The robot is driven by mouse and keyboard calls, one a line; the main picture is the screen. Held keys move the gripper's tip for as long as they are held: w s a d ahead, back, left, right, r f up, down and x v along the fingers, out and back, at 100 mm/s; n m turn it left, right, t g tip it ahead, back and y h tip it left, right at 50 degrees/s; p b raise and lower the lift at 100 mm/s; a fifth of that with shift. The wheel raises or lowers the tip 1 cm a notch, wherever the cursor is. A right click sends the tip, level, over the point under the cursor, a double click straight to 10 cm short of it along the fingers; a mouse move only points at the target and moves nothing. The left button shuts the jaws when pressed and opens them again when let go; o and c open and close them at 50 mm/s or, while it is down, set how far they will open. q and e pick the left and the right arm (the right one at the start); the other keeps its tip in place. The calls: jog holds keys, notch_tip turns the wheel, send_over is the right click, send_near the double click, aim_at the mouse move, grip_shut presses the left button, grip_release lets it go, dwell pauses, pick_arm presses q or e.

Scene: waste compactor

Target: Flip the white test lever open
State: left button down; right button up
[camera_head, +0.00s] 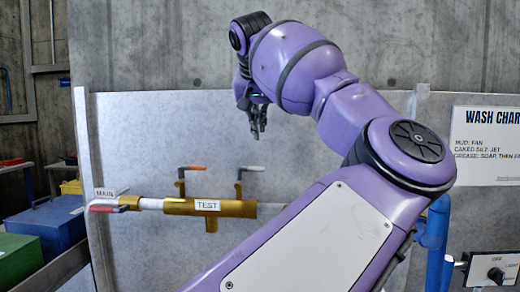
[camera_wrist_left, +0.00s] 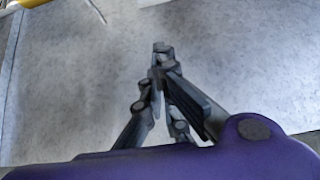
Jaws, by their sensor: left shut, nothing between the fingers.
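The white test lever (camera_head: 252,168) sits on top of a brass post at the right end of the brass pipe (camera_head: 232,208) labelled TEST. Its handle lies about level, pointing right from the post. My left gripper (camera_head: 258,131) hangs above the white lever, apart from it, with its fingers pointing down. In the left wrist view the left gripper (camera_wrist_left: 162,48) is shut and empty in front of a grey panel. The lever cannot be made out for sure there. My right gripper is not in view.
An orange lever (camera_head: 192,168) stands on the pipe's left post. A red lever (camera_head: 103,208) is by the MAIN label (camera_head: 104,193). The grey panel (camera_head: 140,130) backs the pipe. A blue pipe (camera_head: 436,235) and a knob box (camera_head: 493,272) stand at right. Blue (camera_head: 45,225) and green (camera_head: 18,262) bins are at left.

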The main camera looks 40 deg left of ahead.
pick_arm(q)
notch_tip(320, 180, down, 8)
jog(key=w+a+p, duration=0.1)
jog(key=w+a, duration=0.1)
jog(key=shift+p, duration=0.3)
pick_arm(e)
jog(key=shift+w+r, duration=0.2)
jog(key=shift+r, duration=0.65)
pick_arm(q)
jog(key=shift+d, duration=0.1)
